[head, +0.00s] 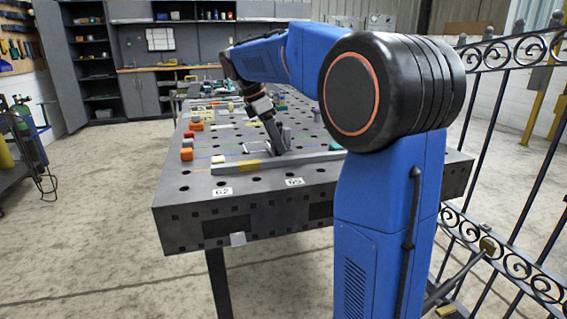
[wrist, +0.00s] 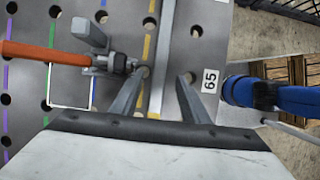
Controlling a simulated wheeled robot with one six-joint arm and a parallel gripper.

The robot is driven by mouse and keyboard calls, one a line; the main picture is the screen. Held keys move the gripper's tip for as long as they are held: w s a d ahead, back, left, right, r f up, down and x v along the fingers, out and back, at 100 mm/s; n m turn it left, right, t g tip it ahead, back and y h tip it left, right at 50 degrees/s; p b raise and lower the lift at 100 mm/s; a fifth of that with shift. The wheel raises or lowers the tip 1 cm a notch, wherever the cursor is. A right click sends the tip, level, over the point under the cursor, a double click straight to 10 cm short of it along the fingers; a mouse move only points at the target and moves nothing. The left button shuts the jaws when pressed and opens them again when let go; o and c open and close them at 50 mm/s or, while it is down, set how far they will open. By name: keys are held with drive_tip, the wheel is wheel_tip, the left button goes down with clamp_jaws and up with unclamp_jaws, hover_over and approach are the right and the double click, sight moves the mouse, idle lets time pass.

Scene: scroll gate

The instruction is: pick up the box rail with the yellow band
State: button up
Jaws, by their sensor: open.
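The box rail (head: 310,158) is a long grey bar lying along the near part of the table, with a yellow band (head: 250,165) left of its middle. My gripper (head: 279,149) is low over the table at the rail, to the right of the band. In the wrist view the rail (wrist: 162,45) runs up between the two spread fingers of my gripper (wrist: 164,76). A bit of yellow (wrist: 153,115) shows on it near the gripper body. The fingers look apart from the rail's sides; their exact height is hard to tell.
The perforated steel table (head: 185,215) carries number labels 62 and 65 (wrist: 210,84). An orange-handled clamp (wrist: 60,54) lies close left of the fingers in the wrist view. Orange blocks (head: 187,154) sit at the table's left edge. A scrollwork metal gate (head: 510,150) stands at the right.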

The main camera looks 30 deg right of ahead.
sight(283, 158)
drive_tip(key=x, duration=0.4)
drive_tip(key=shift+f, duration=0.45)
clamp_jaws()
